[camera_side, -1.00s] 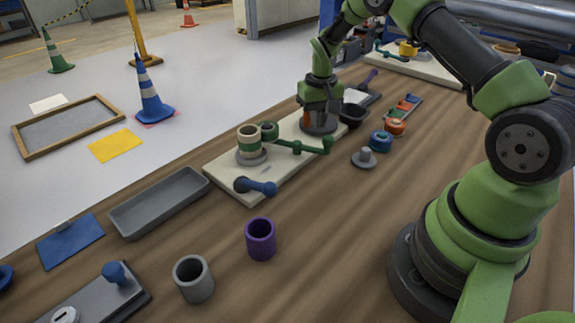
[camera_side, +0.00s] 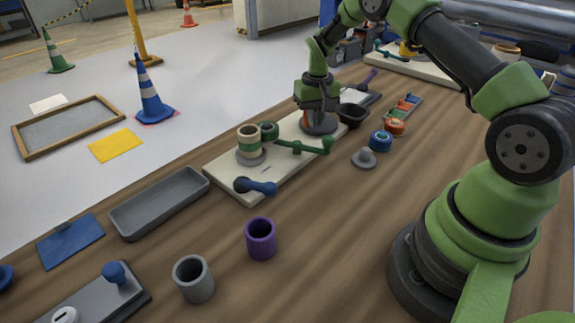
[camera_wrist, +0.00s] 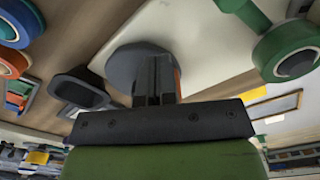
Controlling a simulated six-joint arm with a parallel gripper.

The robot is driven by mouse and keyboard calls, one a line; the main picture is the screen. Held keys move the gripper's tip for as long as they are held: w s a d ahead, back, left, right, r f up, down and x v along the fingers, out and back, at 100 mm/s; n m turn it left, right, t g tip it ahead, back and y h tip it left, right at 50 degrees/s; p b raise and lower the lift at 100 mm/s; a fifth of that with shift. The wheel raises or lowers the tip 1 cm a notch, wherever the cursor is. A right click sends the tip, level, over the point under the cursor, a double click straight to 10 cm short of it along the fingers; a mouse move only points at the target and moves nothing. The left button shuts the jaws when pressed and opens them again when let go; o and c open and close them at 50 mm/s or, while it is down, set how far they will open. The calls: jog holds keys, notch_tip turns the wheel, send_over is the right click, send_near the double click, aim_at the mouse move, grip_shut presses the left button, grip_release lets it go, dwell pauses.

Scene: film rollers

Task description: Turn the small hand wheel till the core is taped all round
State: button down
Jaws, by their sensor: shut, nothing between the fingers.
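The beige core (camera_side: 247,134), with a green band round its middle, stands upright on a grey disc on the cream board (camera_side: 222,168). A green roller (camera_side: 268,130) sits close beside it, and a green arm (camera_side: 300,148) with a knobbed end lies to its right. A blue crank (camera_side: 255,187) is at the board's front edge. My gripper (camera_side: 319,119) is shut and empty, pointing down at a dark grey round disc (camera_side: 309,128) at the board's far end. In the wrist view its fingers (camera_wrist: 156,64) overlap the disc (camera_wrist: 125,66); contact is unclear. I cannot tell which part is the small hand wheel.
A black bin (camera_side: 352,117), a blue roll (camera_side: 380,141), an orange roll (camera_side: 396,126) and a grey peg base (camera_side: 363,159) stand right of the board. A grey tray (camera_side: 158,204), a purple cup (camera_side: 261,239) and a grey cup (camera_side: 193,279) are nearer. Bare table lies at centre right.

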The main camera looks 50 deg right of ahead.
jog(key=shift+w, duration=0.25)
jog(key=shift+s+a, duration=0.2)
jog(key=shift+s, duration=0.5)
notch_tip(320, 180, up, 7)
dwell(0.4)
jog(key=s+a+r+t, duration=0.1)
jog(key=s+a+r, duration=0.25)
jog(key=r, duration=0.25)
jog(key=s+a+r+n+t, duration=0.1)
jog(key=s+a+r+t, duration=0.1)
jog(key=a+r, duration=0.25)
jog(key=s+a+r+t, duration=0.1)
jog(key=s+a+r, duration=0.15)
jog(key=r, duration=0.35)
jog(key=s+a+r+t+y, duration=0.1)
jog(key=s+a, duration=0.2)
jog(key=s, duration=0.4)
jog(key=s+a+r+n+t+y, duration=0.1)
jog(key=s+a+t, duration=0.1)
jog(key=s+a, duration=0.2)
jog(key=s, duration=0.3)
jog(key=shift+s+a, duration=0.3)
jog(key=shift+s, duration=0.05)
